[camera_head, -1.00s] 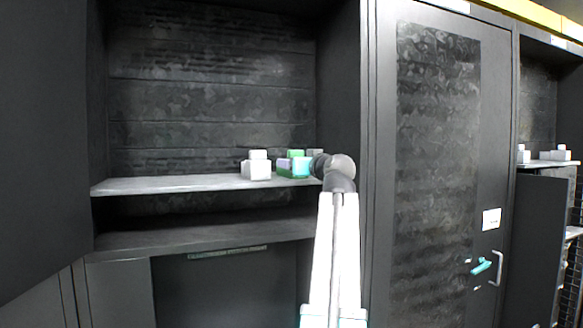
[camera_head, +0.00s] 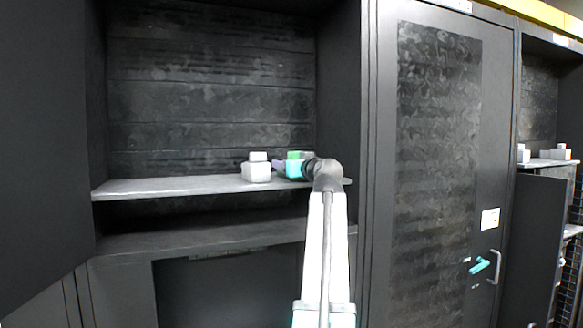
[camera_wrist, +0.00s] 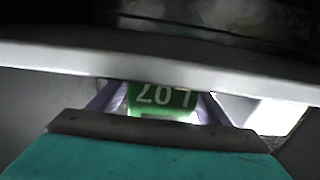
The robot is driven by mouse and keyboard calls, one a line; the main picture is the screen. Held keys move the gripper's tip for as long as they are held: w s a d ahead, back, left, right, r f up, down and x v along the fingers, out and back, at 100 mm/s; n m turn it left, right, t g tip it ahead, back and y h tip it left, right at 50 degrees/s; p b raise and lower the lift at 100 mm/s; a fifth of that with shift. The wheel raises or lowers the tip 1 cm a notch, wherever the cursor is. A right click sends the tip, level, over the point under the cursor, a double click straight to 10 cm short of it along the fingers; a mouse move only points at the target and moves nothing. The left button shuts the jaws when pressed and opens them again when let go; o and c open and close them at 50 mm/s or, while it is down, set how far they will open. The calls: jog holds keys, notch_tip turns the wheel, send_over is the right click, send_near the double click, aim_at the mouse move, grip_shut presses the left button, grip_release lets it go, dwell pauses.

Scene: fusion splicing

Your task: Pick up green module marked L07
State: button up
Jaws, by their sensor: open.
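The green module (camera_wrist: 160,100) marked L07 shows in the wrist view, its white lettering upside down. My gripper's purple-grey fingers lie at either side of it, apart and open. The teal part of my gripper (camera_wrist: 150,158) fills the bottom of the wrist view and a dark edge hides the module's lower part. I cannot tell whether the fingers touch the module. In the head view, green of the module (camera_head: 294,155) shows above the teal of my gripper (camera_head: 293,170), at the right end of the shelf. My gripper and arm hide most of it there.
A white module (camera_head: 256,172) stands on the grey shelf (camera_head: 165,187) just left of my gripper. The shelf's left part is bare. The cabinet's side wall (camera_head: 338,90) is close on the right. A grey bar (camera_wrist: 200,68) crosses the wrist view above the module.

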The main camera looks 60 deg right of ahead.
dwell(0.5)
jog(key=c, duration=1.3)
jog(key=shift+r, duration=0.1)
jog(key=shift+r+b, duration=1.85)
jog(key=shift+r, duration=3.1)
